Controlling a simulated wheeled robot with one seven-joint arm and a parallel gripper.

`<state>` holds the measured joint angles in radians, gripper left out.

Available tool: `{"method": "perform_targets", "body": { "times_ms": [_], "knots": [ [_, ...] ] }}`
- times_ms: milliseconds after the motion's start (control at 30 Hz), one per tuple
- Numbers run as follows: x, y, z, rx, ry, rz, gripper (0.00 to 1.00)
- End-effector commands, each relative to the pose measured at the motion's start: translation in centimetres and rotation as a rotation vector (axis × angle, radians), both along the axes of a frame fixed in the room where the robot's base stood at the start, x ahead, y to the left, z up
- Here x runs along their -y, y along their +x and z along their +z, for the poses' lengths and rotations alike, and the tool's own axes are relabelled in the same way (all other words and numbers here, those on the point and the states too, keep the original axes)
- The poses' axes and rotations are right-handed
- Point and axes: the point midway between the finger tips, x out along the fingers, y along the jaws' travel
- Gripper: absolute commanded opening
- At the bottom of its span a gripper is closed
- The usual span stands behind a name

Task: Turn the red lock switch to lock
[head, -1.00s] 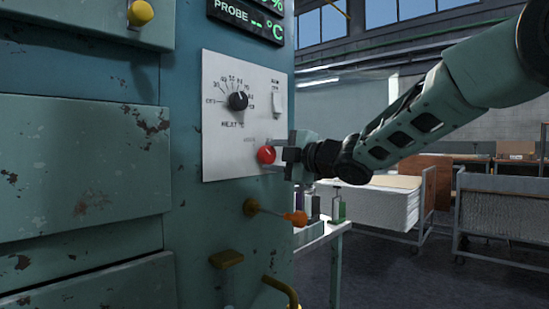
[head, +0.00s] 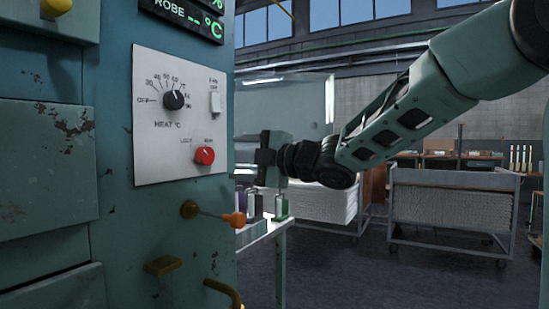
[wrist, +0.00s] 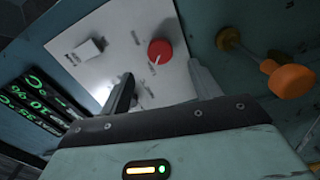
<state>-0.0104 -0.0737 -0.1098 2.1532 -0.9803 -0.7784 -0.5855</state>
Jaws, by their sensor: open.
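The red lock switch (head: 204,155) is a round knob at the lower right of the white control panel (head: 150,165). The word LOCK is printed to its upper left, with another small label above it. A pale pointer mark shows on its face, but its exact setting is too small to tell. My gripper (head: 247,168) is to the right of the panel, open and empty, pointing at it and apart from the knob. In the wrist view the red knob (wrist: 160,51) appears beyond and between the two fingers (wrist: 162,88), touching neither.
A black heat dial (head: 173,100) and a white rocker switch (head: 215,103) share the panel. An orange-handled lever (head: 238,219) sticks out below the knob. A yellow handle (head: 164,266) is lower. A table with bottles (head: 281,206) and carts (head: 450,210) stand behind.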

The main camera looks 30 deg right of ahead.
Motion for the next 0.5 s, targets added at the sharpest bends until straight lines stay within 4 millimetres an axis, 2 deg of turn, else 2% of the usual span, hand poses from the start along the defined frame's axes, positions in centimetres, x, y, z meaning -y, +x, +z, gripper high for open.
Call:
{"method": "perform_targets", "body": {
  "times_ms": [33,200,333,500],
  "knots": [
    [0.8,-1.2,0.3,0.003,0.000,-0.003,0.63],
    [2.6,-4.3,0.2,0.001,0.001,-0.003,0.63],
    [3.6,-6.1,0.2,0.002,-0.001,-0.002,0.63],
    [4.2,-7.3,0.1,0.001,0.000,0.000,0.63]
  ]
}}
